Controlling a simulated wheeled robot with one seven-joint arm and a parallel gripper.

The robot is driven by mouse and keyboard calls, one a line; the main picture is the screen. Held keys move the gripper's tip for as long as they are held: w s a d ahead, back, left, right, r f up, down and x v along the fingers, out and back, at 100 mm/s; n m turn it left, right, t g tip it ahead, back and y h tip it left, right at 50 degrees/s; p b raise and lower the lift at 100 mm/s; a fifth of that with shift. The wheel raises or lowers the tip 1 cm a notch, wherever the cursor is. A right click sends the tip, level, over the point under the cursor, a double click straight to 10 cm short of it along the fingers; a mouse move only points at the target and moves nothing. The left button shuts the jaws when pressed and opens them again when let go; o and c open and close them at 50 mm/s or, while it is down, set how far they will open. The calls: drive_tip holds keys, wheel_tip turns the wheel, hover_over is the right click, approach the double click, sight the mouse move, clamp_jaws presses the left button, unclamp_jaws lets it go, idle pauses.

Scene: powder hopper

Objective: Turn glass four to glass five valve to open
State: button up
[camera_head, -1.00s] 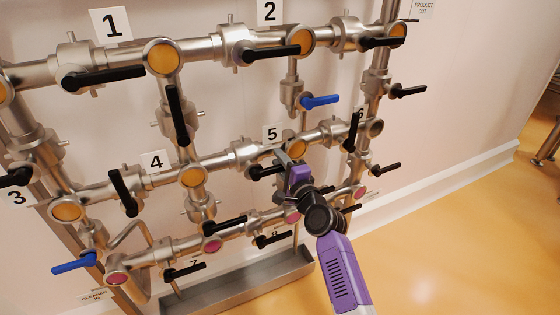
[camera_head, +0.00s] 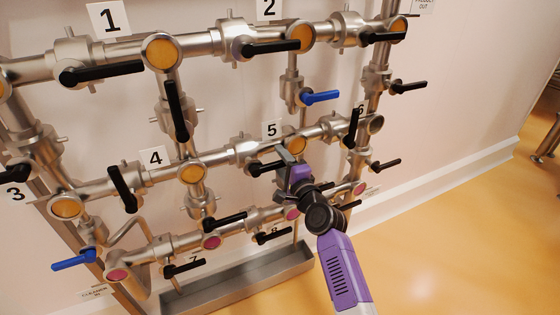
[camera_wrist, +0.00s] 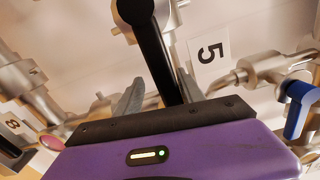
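The valve between glass four and glass five (camera_head: 240,150) sits on the middle pipe. Its black handle (camera_head: 265,168) points right, roughly along the pipe, and its end is at my gripper (camera_head: 284,158). Glass four (camera_head: 191,173) is a round yellow window to its left. Glass five (camera_head: 297,145) is a yellow window just above my gripper, partly covered by it. In the wrist view the black handle (camera_wrist: 152,50) runs between the two grey fingers of my gripper (camera_wrist: 158,92). A gap shows between the left finger and the handle; the right finger is close beside it.
The number 5 label (camera_wrist: 209,50) is beside the handle. A blue handle (camera_head: 320,97) is above right of my gripper. Other black handles (camera_head: 273,236) are below and right. A metal trough (camera_head: 240,283) runs along the bottom. Open floor lies to the right.

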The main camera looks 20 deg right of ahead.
drive_tip(key=s, duration=0.7)
drive_tip(key=shift+s+p, duration=0.35)
drive_tip(key=shift+s, duration=0.05)
idle(0.7)
